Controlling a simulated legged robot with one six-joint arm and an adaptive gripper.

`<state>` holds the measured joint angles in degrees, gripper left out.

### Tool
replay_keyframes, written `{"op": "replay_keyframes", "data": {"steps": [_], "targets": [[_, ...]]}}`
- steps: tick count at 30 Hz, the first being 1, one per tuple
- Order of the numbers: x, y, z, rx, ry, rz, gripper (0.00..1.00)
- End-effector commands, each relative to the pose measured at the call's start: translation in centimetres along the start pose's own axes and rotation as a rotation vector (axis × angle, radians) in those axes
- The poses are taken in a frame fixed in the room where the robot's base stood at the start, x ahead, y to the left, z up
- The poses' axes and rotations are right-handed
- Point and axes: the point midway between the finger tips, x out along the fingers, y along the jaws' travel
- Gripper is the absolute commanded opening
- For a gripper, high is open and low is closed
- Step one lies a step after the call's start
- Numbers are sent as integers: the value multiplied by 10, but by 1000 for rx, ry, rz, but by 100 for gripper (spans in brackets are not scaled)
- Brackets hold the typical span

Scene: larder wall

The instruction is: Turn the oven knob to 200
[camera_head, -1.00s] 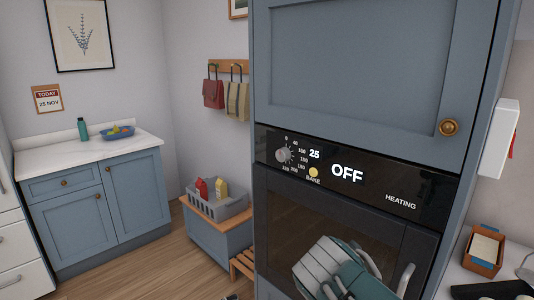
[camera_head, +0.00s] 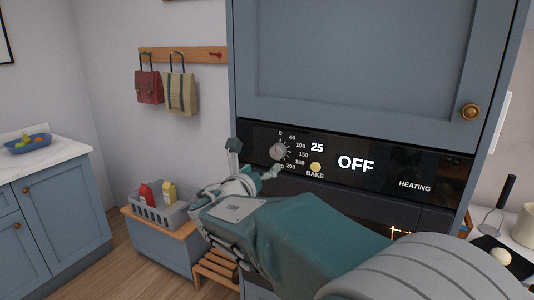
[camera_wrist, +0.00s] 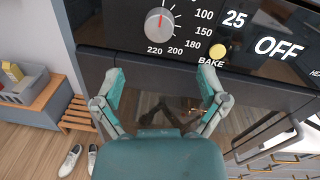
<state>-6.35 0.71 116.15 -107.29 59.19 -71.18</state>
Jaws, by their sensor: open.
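The oven knob (camera_head: 278,152) is a small round grey dial at the left of the black oven panel (camera_head: 375,172). It also shows at the top of the wrist view (camera_wrist: 159,21), with a red mark pointing roughly up. Its scale has 200 at the lower right of the knob. The display beside it reads 25 and OFF. My gripper (camera_head: 256,160) is in front of the panel beside the knob. In the wrist view my gripper (camera_wrist: 160,84) is open and empty, its fingers spread below the knob. I see no contact with the knob.
A yellow BAKE button (camera_head: 315,167) sits right of and below the knob. The oven door handle (camera_wrist: 262,135) is below the panel. Shoes (camera_wrist: 70,160) lie on the floor.

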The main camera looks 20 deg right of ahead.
Motion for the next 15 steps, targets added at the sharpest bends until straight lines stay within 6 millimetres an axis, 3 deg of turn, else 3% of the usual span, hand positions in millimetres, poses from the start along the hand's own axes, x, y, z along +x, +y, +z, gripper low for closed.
{"op": "replay_keyframes", "data": {"steps": [15], "targets": [[81, 6, 1, -2, -3, -2, 92]]}}
